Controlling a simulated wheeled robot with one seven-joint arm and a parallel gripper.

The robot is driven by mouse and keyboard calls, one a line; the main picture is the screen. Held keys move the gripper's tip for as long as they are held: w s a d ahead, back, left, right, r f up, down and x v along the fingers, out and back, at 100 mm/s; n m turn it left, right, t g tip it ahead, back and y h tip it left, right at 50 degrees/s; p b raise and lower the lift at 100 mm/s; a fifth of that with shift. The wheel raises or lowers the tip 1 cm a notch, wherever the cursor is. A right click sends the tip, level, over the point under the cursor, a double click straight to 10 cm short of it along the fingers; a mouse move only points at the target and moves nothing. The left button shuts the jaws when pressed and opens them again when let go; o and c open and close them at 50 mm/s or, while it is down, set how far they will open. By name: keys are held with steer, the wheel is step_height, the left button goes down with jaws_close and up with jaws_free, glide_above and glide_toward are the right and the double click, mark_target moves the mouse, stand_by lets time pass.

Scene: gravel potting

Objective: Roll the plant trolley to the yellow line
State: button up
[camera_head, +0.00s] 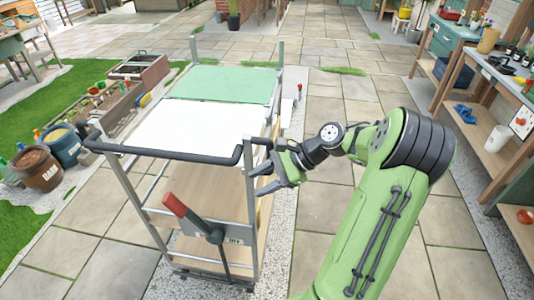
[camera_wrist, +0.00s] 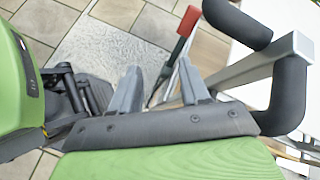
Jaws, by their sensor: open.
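The plant trolley (camera_head: 205,138) stands on the paving, with a white and green top, wooden shelves and metal posts. Its dark push handle (camera_head: 165,152) runs across the near end; part of the handle shows in the wrist view (camera_wrist: 288,92). A red-gripped lever (camera_head: 174,204) slants at its lower near end, also in the wrist view (camera_wrist: 189,21). My gripper (camera_head: 266,180) is beside the handle's right end. In the wrist view the fingers (camera_wrist: 160,82) are apart with nothing gripped between them; the handle is to their right. I cannot make out a yellow line.
Planter boxes (camera_head: 118,104) and pots (camera_head: 38,167) line the left side by the grass. A workbench (camera_head: 490,95) stands at the right. Paving is open between trolley and bench, and beyond the trolley.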

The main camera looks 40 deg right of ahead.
steer(key=s+d+r+m+t, duration=0.1)
steer(key=s+d+m+t, duration=0.35)
steer(key=d, duration=0.25)
steer(key=s+d+m+t, duration=0.4)
steer(key=d+m+t, duration=0.1)
steer(key=d, duration=0.3)
steer(key=shift+y, duration=0.3)
steer(key=b+x, duration=0.4)
steer(key=x, duration=1.2)
steer(key=shift+w, duration=0.1)
jaws_close()
